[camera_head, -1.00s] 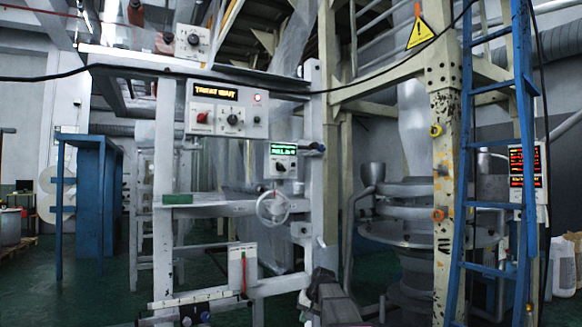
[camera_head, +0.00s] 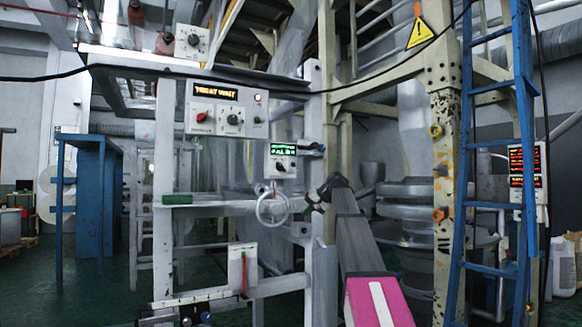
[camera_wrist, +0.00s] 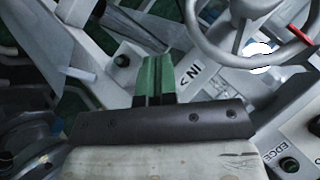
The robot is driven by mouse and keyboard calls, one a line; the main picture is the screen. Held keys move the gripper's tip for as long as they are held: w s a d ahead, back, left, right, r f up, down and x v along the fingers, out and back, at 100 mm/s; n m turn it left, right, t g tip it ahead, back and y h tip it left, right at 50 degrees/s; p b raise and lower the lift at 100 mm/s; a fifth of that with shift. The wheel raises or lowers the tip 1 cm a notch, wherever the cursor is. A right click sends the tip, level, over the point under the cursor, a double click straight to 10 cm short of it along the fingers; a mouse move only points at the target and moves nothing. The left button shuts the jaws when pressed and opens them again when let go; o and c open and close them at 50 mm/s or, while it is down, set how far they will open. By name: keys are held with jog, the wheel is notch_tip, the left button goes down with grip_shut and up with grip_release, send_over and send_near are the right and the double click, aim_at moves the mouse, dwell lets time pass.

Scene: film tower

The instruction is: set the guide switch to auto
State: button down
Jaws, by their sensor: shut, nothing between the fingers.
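A small white box (camera_head: 283,160) with a lit green display and a black knob (camera_head: 281,168) sits on the frame in the head view; its lettering is too small to read, so I cannot tell if it is the guide switch. In the wrist view a black knob (camera_wrist: 290,164) sits by an "EDGE" label at the lower right. Another small black knob (camera_wrist: 122,60) shows left of my fingers. My gripper has green fingertips (camera_wrist: 156,66), shut and empty, near a plate marked "IN". In the head view my gripper (camera_head: 317,196) is dark, right of the handwheel.
The handwheel (camera_head: 272,208) stands close to my gripper and fills the upper right of the wrist view (camera_wrist: 238,62). The white treater panel (camera_head: 226,118) has several knobs. A white box (camera_head: 243,270) is lower down. A blue ladder (camera_head: 468,160) stands at the right.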

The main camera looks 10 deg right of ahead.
jog(key=n+y, duration=0.1)
jog(key=y, duration=0.1)
send_near(281, 167)
jog(key=d, duration=0.4)
jog(key=shift+s+r+t, duration=0.15)
jog(key=shift+r+t, duration=0.1)
jog(key=shift+t, duration=0.15)
jog(key=x, duration=1)
